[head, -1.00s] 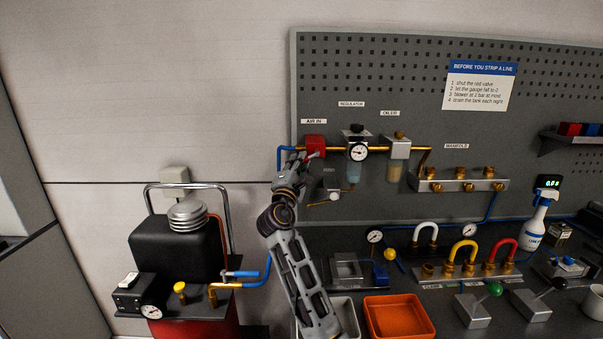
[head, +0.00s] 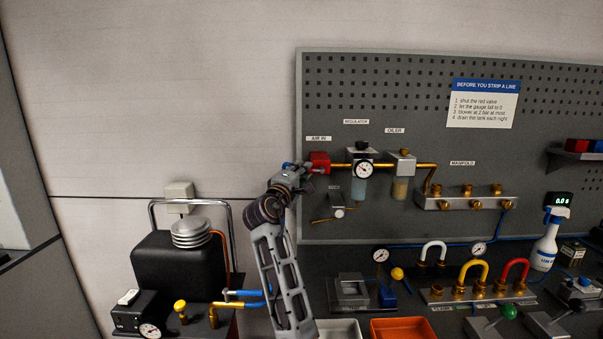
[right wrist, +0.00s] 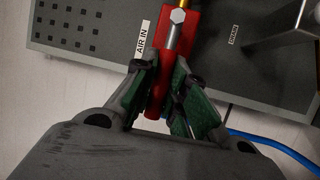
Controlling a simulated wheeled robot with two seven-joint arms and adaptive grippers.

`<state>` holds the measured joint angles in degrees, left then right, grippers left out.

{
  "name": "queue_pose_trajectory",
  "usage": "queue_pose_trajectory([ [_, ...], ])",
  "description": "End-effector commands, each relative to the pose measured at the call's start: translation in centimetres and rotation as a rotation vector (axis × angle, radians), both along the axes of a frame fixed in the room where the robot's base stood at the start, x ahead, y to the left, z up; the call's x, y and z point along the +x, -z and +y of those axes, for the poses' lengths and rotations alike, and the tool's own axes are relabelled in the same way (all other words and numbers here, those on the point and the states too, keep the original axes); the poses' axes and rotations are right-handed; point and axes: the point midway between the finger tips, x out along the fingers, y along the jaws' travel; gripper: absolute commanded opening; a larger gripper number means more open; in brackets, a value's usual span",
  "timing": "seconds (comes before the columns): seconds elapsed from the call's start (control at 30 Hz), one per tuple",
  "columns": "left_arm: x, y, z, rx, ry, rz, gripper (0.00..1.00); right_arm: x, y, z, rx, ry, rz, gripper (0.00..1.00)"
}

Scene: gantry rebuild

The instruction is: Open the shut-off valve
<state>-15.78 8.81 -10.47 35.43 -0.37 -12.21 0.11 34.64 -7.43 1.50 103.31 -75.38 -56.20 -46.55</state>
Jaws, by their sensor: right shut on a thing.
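The red shut-off valve (head: 319,162) is on the pegboard under the AIR IN label, at the left end of the brass pipe. In the right wrist view its red body (right wrist: 181,22) has a silver bolt head, and a red handle (right wrist: 155,108) comes down from it toward my gripper. My right gripper (head: 299,168) is at the valve's left side in the head view. In the right wrist view the gripper (right wrist: 164,82) has its green-padded fingers on both sides of the red handle, shut on it. The fingers hide part of the handle. My left gripper is not in view.
The regulator gauge (head: 364,170) and oiler (head: 402,178) are right of the valve. A small drain fitting (head: 337,199) hangs below. A compressor (head: 180,265) stands lower left. An orange tray (head: 402,329) is on the bench. The wall left of the board is clear.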

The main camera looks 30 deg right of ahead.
Motion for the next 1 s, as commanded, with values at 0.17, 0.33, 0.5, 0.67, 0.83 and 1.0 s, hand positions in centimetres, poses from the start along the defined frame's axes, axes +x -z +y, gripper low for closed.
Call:
queue_pose_trajectory([
  [0.17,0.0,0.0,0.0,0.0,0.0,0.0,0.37,0.0,0.0,0.0,0.006,0.0,-0.005,0.0],
  [0.33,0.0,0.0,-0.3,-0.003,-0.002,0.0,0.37,0.0,0.0,0.0,0.004,-0.001,-0.003,0.33],
  [0.5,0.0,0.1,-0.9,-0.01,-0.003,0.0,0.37,0.0,0.0,0.0,0.002,-0.001,-0.003,0.36],
  [0.67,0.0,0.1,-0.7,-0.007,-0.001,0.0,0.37,0.0,0.0,0.0,0.002,-0.001,-0.002,0.36],
  [0.83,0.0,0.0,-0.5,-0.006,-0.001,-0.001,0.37,-0.3,0.1,0.4,0.001,-0.001,-0.002,0.36],
  [1.0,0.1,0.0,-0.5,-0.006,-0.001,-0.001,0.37,-1.1,0.4,1.6,0.002,-0.003,-0.002,0.36],
])
